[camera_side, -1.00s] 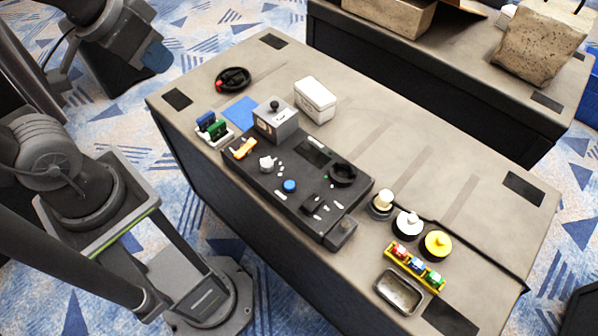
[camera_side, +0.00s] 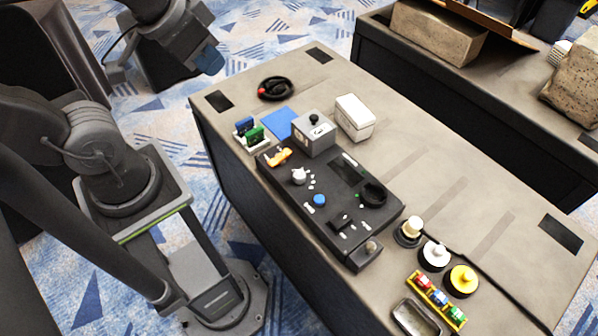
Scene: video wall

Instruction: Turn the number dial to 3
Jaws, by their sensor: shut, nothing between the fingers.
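The likely number dial is a white knob (camera_side: 299,176) with small pale marks beside it. It sits on the left part of a black control panel (camera_side: 335,225) on the grey table. The marks are too small to read, so I cannot tell its setting. My gripper (camera_side: 208,62) shows at the upper left, dark with a blue end. It is shut and empty, beyond the table's left end and well apart from the dial.
A white box (camera_side: 354,118) stands behind. Several round buttons and a metal tray (camera_side: 416,320) lie right. The table's back middle is clear.

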